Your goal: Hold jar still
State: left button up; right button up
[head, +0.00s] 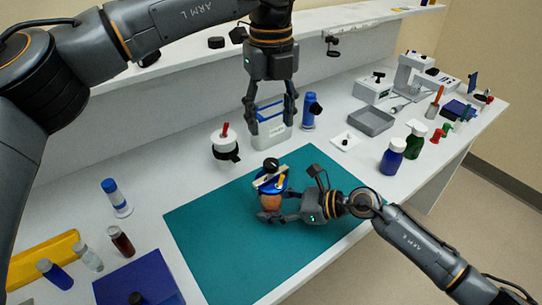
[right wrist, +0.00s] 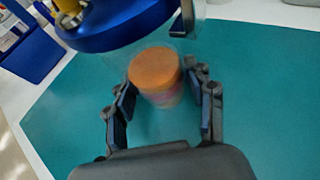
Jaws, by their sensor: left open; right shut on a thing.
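The jar (head: 271,202) looks orange-brown in the head view and stands upright over the teal mat (head: 212,240). In the right wrist view the jar (right wrist: 155,75) shows an orange top and sits between my fingers. My right gripper (head: 284,206) is shut on it from the right; its two fingers also show in the right wrist view (right wrist: 162,92). A blue round part (head: 268,183) with a pale bar is above the jar and partly hides it. My left gripper (head: 270,120) is open, pointing down, apart from the jar, in front of a clear blue-lidded box (head: 272,136).
A white pot (head: 223,143) with a red knob stands left of the box. A blue bottle (head: 309,112) stands right of it. Blue and green bottles (head: 404,150) and a grey tray (head: 371,121) are at right. Vials and a blue rack (head: 135,275) are at lower left. The mat's left part is clear.

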aim_at(271, 163)
pick_arm(q)
notch_tip(271, 163, down, 10)
jog(key=shift+f, duration=0.1)
dwell(0.4)
grip_shut()
jog(key=shift+m, duration=0.4)
